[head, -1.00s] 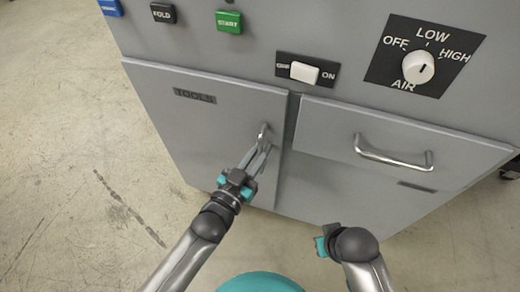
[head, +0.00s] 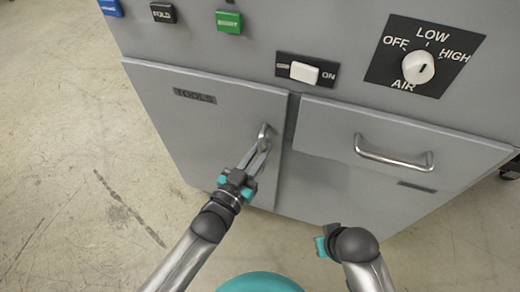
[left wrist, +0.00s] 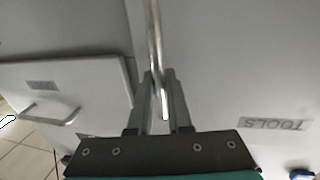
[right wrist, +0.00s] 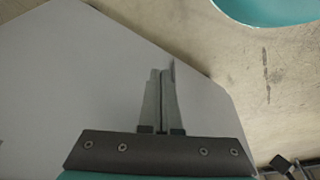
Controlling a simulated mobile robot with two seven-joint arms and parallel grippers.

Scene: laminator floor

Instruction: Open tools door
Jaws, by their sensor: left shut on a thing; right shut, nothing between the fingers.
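The grey tools door (head: 190,125) carries a dark TOOLS label (head: 195,96) and sits on the left of the cabinet front. It looks closed or nearly so. Its metal bar handle (head: 265,132) is near the door's right edge and also shows in the left wrist view (left wrist: 153,40). My left gripper (head: 261,152) is shut on this handle; its fingers lie on both sides of the bar in the left wrist view (left wrist: 160,85). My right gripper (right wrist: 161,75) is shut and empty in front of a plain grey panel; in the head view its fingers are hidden.
A drawer (head: 400,145) with its own handle (head: 392,158) is right of the door. Above are an ON switch (head: 305,72), an air knob (head: 418,67) and the green start button (head: 229,21). Bare floor (head: 70,180) lies left of the cabinet.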

